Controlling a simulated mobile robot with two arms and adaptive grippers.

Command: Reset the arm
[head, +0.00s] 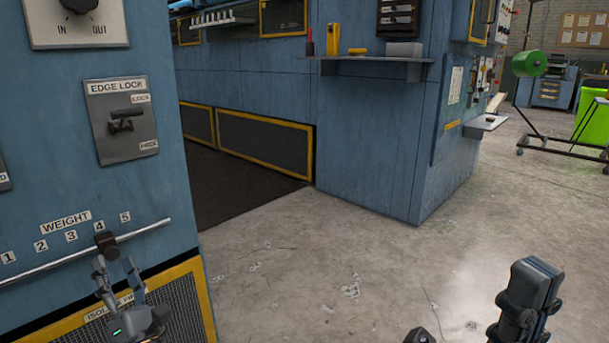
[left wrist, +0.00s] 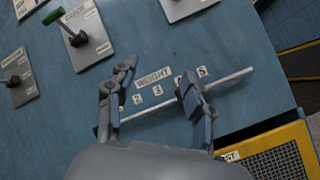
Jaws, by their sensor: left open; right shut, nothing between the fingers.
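My left gripper (head: 119,273) is open, just below the silver rod (head: 45,263) of the WEIGHT scale on the blue machine. A black slider (head: 107,244) sits on this rod under the number 4, close to the fingertips. In the left wrist view the open fingers (left wrist: 158,82) stand apart in front of the rod (left wrist: 150,111). The right-hand finger overlaps the slider's place, so I cannot tell whether it touches. My right gripper (head: 537,268) is shut and empty over the floor at the lower right.
An EDGE LOCK lever plate (head: 122,120) and an IN/OUT knob (head: 80,6) are above the rod. A green-handled lever (left wrist: 75,32) shows in the left wrist view. A shelf (head: 375,66) juts from the machine behind. The concrete floor (head: 330,250) between is clear.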

